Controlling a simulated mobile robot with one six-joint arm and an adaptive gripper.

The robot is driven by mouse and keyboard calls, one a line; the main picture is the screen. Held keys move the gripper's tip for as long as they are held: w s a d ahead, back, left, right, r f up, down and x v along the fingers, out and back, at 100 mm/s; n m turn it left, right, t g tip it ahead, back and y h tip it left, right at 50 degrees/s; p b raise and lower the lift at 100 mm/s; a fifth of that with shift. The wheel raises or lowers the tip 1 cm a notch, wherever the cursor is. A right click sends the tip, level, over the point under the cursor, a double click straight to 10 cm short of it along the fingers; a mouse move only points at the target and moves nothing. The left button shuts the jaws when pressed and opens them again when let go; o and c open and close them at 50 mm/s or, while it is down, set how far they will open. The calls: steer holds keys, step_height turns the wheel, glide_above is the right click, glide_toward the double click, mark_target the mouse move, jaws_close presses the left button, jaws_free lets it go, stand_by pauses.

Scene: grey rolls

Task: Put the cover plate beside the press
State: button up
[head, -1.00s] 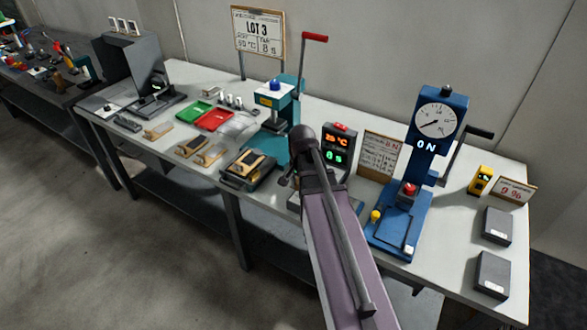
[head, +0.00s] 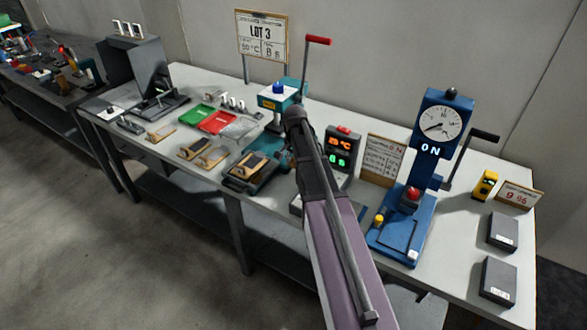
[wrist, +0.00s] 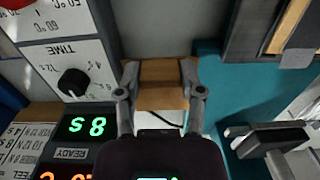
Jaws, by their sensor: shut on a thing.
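In the wrist view my gripper (wrist: 160,74) is shut on a brown, wood-like piece (wrist: 160,98), apparently the cover plate. It is seen edge-on between the two fingers. The teal press (head: 278,98), with a blue knob and a red-tipped lever, stands left of my arm's end in the head view. Its teal base (wrist: 218,85) lies right of my gripper in the wrist view. In the head view my arm hides the gripper and the held piece.
A controller with lit digits (head: 341,152) stands close to my arm; it also shows in the wrist view (wrist: 90,126). A dark tray (head: 238,181) with a wooden piece lies left of my arm. A blue gauge stand (head: 426,178) is to the right.

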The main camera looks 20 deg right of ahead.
stand_by(0.3)
steer(key=shift+w, duration=0.3)
steer(key=shift+w+d+f+b, duration=0.1)
steer(key=shift+w+f+b, duration=0.25)
steer(key=shift+f+b, duration=1.45)
steer(key=shift+b, duration=0.05)
steer(key=shift+f+b, duration=0.6)
steer(key=o, duration=1.1)
steer(key=shift+o, duration=0.2)
steer(key=shift+r, duration=0.2)
